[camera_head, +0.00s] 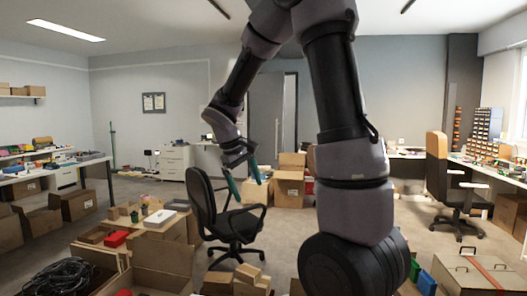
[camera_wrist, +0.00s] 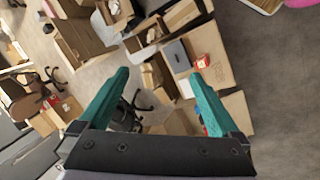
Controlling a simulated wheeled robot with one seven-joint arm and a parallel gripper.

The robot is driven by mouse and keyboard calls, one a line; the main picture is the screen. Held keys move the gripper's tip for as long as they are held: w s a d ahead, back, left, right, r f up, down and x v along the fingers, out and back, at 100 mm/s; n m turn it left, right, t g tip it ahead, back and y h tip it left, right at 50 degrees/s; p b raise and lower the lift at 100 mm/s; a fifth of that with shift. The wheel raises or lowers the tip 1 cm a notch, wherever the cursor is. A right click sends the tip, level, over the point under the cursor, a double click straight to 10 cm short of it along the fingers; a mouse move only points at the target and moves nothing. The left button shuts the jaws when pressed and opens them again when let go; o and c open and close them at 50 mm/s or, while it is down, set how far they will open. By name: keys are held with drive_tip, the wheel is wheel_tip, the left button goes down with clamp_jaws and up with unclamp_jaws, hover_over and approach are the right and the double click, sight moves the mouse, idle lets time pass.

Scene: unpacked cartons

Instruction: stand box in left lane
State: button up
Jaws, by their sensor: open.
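My gripper (camera_head: 245,180) is raised in the air in the head view, in front of the black office chair. Its two teal fingers are spread with nothing between them, as the wrist view also shows (camera_wrist: 158,80). A grey flat box (camera_wrist: 178,55) and a red item (camera_wrist: 203,61) lie on cartons beyond the fingertips in the wrist view. I cannot tell which box or lane is the task's own.
The black office chair (camera_head: 223,221) stands close below my gripper. Small cartons (camera_head: 248,275) are at the bottom centre, and an open carton with black cables (camera_head: 60,278) is at the lower left. Stacked cartons (camera_head: 288,187) stand behind.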

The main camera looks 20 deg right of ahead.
drive_tip(key=s+r+m+t+y, duration=0.1)
drive_tip(key=s+r+m+y, duration=0.2)
drive_tip(key=s+r, duration=0.4)
drive_tip(key=shift+s+r+m+t, duration=0.4)
drive_tip(key=shift+s, duration=0.4)
drive_tip(key=shift+o, duration=0.2)
drive_tip(key=s+a+r+m+t+y, duration=0.2)
drive_tip(key=s+r+m+t+y, duration=0.1)
drive_tip(key=s, duration=0.6)
wheel_tip(320, 180, up, 3)
drive_tip(key=shift+s+a+f+m+t, duration=0.2)
drive_tip(key=shift+m+t, duration=0.3)
drive_tip(key=shift+m, duration=0.1)
drive_tip(key=shift+w, duration=0.1)
